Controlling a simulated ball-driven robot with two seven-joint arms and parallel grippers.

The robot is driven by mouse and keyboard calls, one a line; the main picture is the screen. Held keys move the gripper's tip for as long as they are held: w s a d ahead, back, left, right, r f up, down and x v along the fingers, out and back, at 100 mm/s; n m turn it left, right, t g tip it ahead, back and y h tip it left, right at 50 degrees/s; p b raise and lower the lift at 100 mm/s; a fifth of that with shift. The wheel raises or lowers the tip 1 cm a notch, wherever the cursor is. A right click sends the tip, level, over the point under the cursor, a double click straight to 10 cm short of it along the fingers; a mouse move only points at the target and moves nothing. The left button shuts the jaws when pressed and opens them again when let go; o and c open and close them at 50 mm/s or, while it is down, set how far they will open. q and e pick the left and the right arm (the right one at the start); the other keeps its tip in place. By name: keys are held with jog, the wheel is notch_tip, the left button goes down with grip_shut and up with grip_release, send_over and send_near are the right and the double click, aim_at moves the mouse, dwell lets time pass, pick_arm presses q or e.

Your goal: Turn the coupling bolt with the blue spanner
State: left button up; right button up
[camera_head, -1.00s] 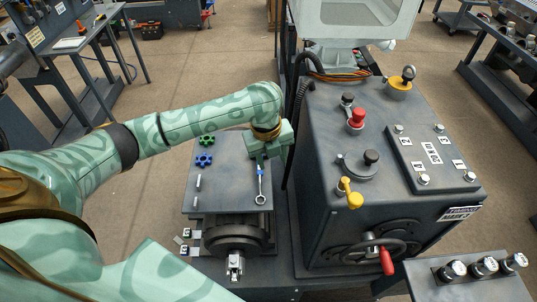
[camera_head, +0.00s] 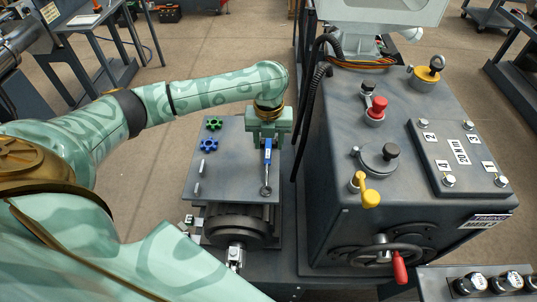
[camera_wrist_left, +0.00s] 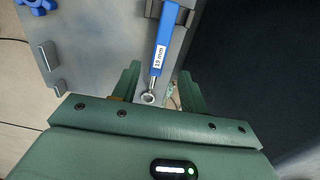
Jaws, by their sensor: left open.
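The blue spanner (camera_head: 268,153) lies along the right side of the grey plate, its metal ring end pointing towards me. In the left wrist view its blue handle (camera_wrist_left: 165,38) carries a "19 mm" label. My left gripper (camera_head: 268,138) is open, pointing down over the handle's far end. In the wrist view its fingers (camera_wrist_left: 157,88) stand apart, with the spanner's ring end in the gap between them; I cannot tell the height between them. A silver coupling (camera_head: 235,256) sits at the near end of the motor below the plate; its bolt is too small to make out. My right gripper is not in view.
The grey plate (camera_head: 225,180) also bears a green knob (camera_head: 214,123), a blue knob (camera_head: 209,145) and upright metal pins. A large grey machine (camera_head: 345,225) with levers and a red-handled handwheel (camera_head: 385,252) stands close to the right. Black cables hang between them.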

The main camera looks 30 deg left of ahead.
aim_at(268, 154)
pick_arm(q)
notch_tip(268, 154, down, 5)
jog(key=shift+a+r+b, duration=0.1)
jog(key=shift+a+b, duration=0.05)
jog(key=shift+b, duration=0.9)
jog(key=shift+r, duration=0.15)
jog(key=shift+c, duration=0.6)
grip_shut()
jog(key=shift+w+r+p, duration=0.1)
jog(key=shift+r+p, duration=0.25)
jog(key=shift+r, duration=0.1)
notch_tip(268, 154, up, 3)
jog(key=shift+f+p, duration=0.1)
jog(key=shift+p, duration=0.75)
jog(key=s+a+r+p, duration=0.5)
jog(key=s+a+r, duration=0.2)
jog(key=s, duration=0.5)
notch_tip(268, 154, up, 2)
jog(key=shift+a+r, duration=0.15)
